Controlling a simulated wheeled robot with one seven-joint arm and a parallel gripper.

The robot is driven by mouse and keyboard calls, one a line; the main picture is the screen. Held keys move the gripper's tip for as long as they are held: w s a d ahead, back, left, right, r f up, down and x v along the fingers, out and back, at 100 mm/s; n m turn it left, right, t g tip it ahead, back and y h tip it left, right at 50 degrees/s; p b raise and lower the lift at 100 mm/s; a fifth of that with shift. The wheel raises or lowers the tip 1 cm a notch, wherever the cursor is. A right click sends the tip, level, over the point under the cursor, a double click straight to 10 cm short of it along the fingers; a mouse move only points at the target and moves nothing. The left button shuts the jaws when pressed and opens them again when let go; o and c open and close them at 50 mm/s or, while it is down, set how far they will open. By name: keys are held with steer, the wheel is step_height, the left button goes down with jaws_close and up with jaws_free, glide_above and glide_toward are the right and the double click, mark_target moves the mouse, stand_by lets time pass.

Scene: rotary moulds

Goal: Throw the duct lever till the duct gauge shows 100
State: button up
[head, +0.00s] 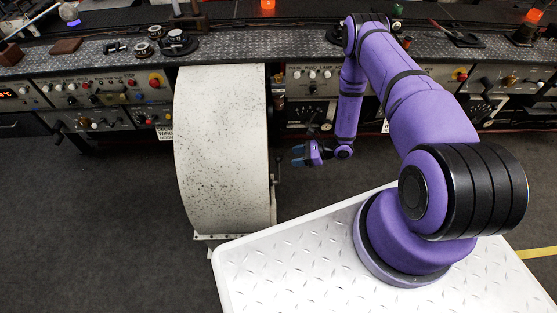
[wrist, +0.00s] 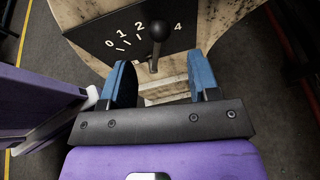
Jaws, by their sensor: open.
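The lever (wrist: 157,32) has a black ball knob on a short stalk and rises from a black plate (wrist: 105,38) marked 0, 1, 2 and 4. The knob stands between the 2 and the 4 and covers that part of the scale. The plate is on the side of the speckled white housing (head: 222,150), where a small dark lever shows in the head view (head: 277,170). My gripper (wrist: 160,82) is open, its blue fingers either side of the lever's lower line of sight; contact cannot be told. In the head view my gripper (head: 299,155) points left towards the housing. I cannot make out a reading of 100 on any gauge.
A long control console (head: 110,75) with knobs, buttons and dials runs across the back. My white tread-plate base top (head: 300,270) is at the front. Grey floor (head: 90,220) is clear left of the housing.

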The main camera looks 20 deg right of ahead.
mark_target(279, 158)
steer(key=x, duration=0.8)
steer(key=shift+f, duration=0.1)
steer(key=shift+c, duration=0.5)
jaws_close()
steer(key=shift+w, duration=0.1)
